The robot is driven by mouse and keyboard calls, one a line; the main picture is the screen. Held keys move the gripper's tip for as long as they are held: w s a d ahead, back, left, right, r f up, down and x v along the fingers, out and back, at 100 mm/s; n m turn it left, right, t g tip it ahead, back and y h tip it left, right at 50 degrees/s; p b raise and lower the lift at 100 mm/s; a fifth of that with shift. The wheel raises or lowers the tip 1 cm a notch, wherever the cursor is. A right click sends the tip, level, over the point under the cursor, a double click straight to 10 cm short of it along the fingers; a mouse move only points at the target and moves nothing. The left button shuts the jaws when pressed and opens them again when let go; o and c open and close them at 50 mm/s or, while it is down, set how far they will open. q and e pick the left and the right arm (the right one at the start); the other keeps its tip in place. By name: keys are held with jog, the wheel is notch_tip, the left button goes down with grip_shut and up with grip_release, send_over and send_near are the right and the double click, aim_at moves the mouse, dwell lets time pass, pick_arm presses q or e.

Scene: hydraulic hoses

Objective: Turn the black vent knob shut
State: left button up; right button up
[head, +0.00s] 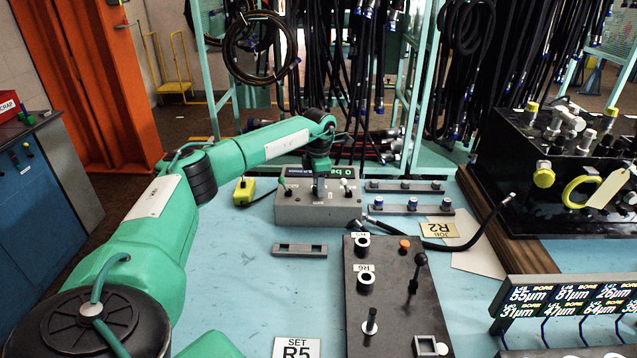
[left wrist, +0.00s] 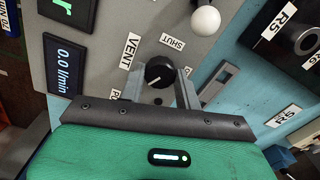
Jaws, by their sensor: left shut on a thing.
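The black vent knob (left wrist: 159,72) sits on the face of a grey control box, with a short white mark on it. In the left wrist view, a VENT label (left wrist: 131,50) is at its upper left and a SHUT label (left wrist: 173,43) just above it to the right. The white mark lies slanted; I cannot tell which label it points to. My left gripper (left wrist: 160,88) is shut on the knob, one finger on each side. In the head view my left gripper (head: 320,188) hangs over the grey control box (head: 290,210) and hides the knob. My right gripper is not in view.
A white ball-ended lever (left wrist: 205,20) stands close to the knob. A yellow-green pendant (head: 244,191) is left of the box. A dark plate (head: 390,310) with ports and a lever, and a black hose (head: 440,245), lie nearer on the blue table.

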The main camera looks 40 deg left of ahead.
pick_arm(q)
jog(key=n+p, duration=0.1)
jog(key=n, duration=0.4)
jog(key=shift+n, duration=0.4)
dwell(0.4)
jog(key=o, duration=1)
jog(key=shift+c, duration=0.2)
notch_tip(320, 180, up, 14)
jog(key=b, duration=0.3)
jog(key=shift+f, duration=0.15)
